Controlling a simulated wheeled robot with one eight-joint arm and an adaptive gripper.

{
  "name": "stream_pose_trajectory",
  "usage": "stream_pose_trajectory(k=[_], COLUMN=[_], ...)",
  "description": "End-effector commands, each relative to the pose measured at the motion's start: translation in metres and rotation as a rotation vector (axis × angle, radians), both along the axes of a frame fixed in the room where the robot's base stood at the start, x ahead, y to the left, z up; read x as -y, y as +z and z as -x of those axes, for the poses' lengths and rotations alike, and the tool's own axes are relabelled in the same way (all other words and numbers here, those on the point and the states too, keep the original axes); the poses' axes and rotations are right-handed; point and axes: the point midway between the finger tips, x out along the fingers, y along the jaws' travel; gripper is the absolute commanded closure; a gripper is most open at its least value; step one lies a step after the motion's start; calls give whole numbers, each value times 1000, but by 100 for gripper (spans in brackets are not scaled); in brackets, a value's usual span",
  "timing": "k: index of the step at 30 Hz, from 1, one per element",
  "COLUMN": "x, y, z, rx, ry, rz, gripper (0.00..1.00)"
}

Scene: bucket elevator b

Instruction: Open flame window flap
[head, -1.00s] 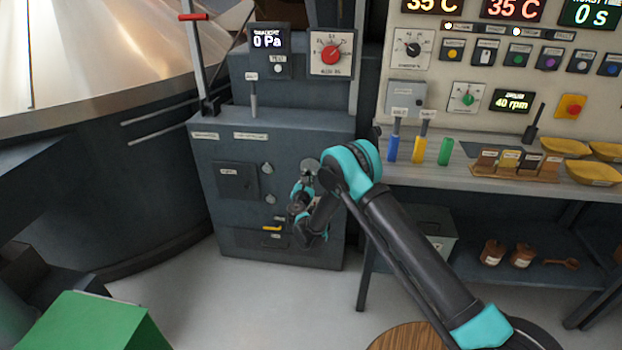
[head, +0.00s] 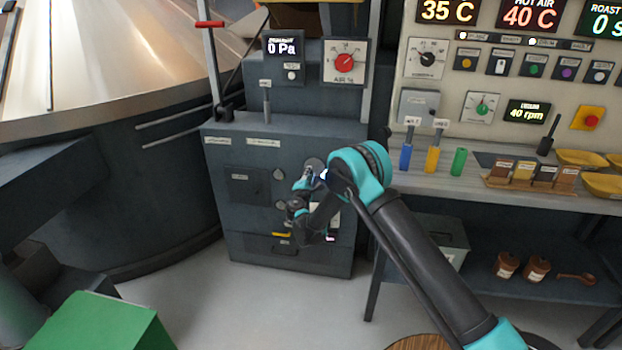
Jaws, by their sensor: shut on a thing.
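The round grey flame window flap (head: 313,164) is on the upper right of the dark burner cabinet's front. It is small here and partly hidden by my arm. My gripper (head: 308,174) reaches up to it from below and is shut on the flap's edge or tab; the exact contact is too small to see. A small bluish-white bright spot (head: 323,174) shows just right of the gripper, beside the flap.
A bench (head: 480,190) with coloured cylinders stands to the right. A green box (head: 95,325) is at lower left. The floor between is clear.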

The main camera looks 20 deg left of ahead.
Motion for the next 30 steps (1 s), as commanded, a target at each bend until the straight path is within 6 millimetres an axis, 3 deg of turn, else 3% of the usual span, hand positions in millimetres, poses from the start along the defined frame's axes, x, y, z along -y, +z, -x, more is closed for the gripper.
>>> stream_pose_trajectory(k=[9,25,26,30], x=[-3,-3,-3,-3], y=[8,9,9,9], z=[2,1,1,1], rx=[-26,-31,-31,-32], ry=[1,1,1,1], rz=[-112,-132,-132,-132], gripper=[100,100,78,61])
